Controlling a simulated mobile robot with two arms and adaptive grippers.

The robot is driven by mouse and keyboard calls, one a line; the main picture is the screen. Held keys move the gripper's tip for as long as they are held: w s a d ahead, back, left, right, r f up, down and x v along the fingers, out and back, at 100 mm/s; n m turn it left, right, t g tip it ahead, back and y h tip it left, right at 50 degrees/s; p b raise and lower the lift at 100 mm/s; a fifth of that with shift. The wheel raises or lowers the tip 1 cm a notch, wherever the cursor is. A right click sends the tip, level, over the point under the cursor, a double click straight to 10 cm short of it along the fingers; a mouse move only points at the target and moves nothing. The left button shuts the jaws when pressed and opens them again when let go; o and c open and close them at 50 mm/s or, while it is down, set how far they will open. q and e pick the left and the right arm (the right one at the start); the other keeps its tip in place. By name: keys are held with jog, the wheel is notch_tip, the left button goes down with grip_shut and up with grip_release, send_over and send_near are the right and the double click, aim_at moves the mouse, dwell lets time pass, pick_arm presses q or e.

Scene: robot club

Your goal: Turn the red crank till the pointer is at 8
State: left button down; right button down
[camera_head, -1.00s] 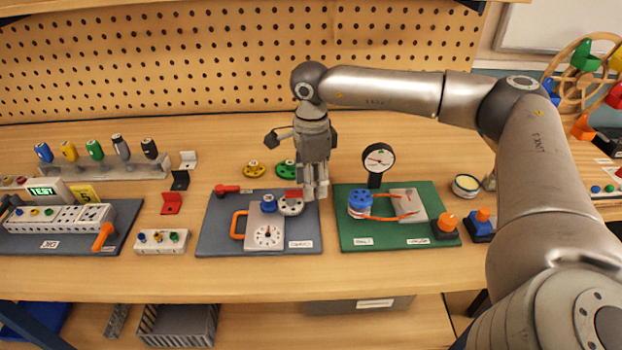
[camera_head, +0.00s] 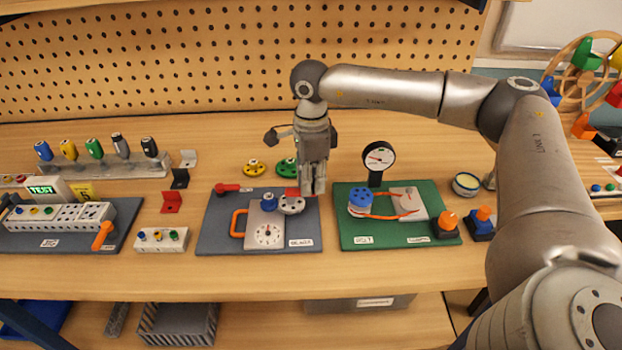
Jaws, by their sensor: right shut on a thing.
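The grey board (camera_head: 217,235) carries a light grey unit with a white dial (camera_head: 268,234). The dial's pointer is too small to read against its numbers. A grey wheel (camera_head: 291,205) sits beside a blue knob (camera_head: 268,202) above the dial. The red crank (camera_head: 291,192) shows as a short red piece at this wheel, partly hidden by my right gripper. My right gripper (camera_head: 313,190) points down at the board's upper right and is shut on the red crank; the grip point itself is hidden. My left gripper is not in view.
A green board (camera_head: 375,239) with a blue drum, orange belt and gauge (camera_head: 379,157) stands close on the right. A red-handled tool (camera_head: 228,188) lies by the grey board's upper left. Yellow and green wheels (camera_head: 254,168) lie behind. The front table strip is clear.

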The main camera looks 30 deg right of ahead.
jog(key=m, duration=0.2)
jog(key=s+a+m+b, duration=0.1)
jog(key=m, duration=0.1)
jog(key=shift+s+a+f+m, duration=0.1)
jog(key=shift+s+a+m, duration=0.05)
jog(key=shift+m, duration=0.15)
jog(key=shift+s+a+m+b, duration=0.15)
jog(key=shift+a+m+b, duration=0.25)
jog(key=shift+m, duration=0.65)
jog(key=shift+s+a+m+b, duration=0.15)
jog(key=shift+a+m+b, duration=0.2)
jog(key=shift+m, duration=0.7)
jog(key=c, duration=1.3)
grip_release()
